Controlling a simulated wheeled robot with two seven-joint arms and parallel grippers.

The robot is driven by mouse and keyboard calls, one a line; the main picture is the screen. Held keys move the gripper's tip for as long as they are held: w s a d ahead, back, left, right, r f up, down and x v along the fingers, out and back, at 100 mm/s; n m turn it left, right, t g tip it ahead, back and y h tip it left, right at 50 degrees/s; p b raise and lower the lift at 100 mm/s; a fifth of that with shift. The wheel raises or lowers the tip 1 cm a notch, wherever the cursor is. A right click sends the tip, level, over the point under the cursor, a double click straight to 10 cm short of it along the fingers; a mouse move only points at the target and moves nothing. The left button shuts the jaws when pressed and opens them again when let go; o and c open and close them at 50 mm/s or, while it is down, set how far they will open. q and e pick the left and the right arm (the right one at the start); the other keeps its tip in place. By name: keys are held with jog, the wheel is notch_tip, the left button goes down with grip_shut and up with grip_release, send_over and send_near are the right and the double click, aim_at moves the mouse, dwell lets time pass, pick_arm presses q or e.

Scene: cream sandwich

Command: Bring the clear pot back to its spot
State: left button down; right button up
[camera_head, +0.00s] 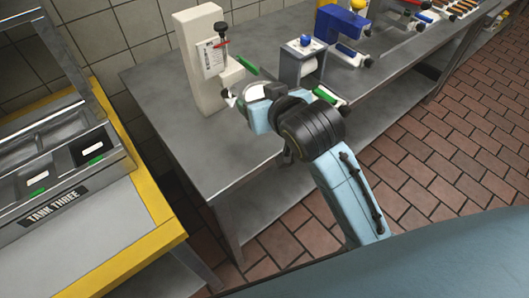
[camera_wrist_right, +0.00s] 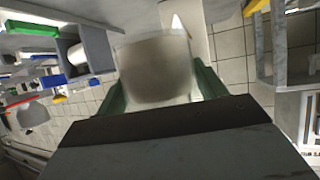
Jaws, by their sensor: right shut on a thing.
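The clear pot (camera_wrist_right: 155,68) is see-through and greyish and fills the space between the green fingers of my right gripper (camera_wrist_right: 160,85) in the right wrist view. The fingers are shut on it from both sides. In the head view, my right gripper (camera_head: 246,98) is at the front of a tall white machine on the steel table, partly hidden by my own wrist. The pot shows there only as a small pale shape (camera_head: 257,90). I cannot tell whether it touches the machine or the table. My left gripper is not in view.
The white machine (camera_head: 198,62) has a label and a lever. A grey device (camera_head: 301,62) and a blue device (camera_head: 340,25) stand to its right on the steel table (camera_head: 165,90). A yellow-edged counter (camera_head: 150,195) marked TANK THREE is at left. Table front-left is bare.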

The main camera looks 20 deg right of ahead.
jog(key=f, duration=0.2)
jog(key=a+f+b, duration=0.1)
jog(key=f, duration=0.1)
jog(key=f+b, duration=0.1)
jog(key=f, duration=0.1)
jog(key=shift+w+a+f, duration=0.15)
jog(key=shift+w+f, duration=0.15)
jog(key=shift+f, duration=0.1)
notch_tip(320, 180, down, 5)
jog(key=shift+r+b, duration=0.15)
jog(key=shift+b, duration=0.6)
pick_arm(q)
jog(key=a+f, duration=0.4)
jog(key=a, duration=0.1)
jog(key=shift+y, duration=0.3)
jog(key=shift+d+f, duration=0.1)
pick_arm(e)
jog(key=shift+f, duration=0.2)
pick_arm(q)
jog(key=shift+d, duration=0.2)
pick_arm(e)
jog(key=o, duration=1.1)
jog(key=shift+f, duration=0.1)
jog(key=shift+o, duration=0.2)
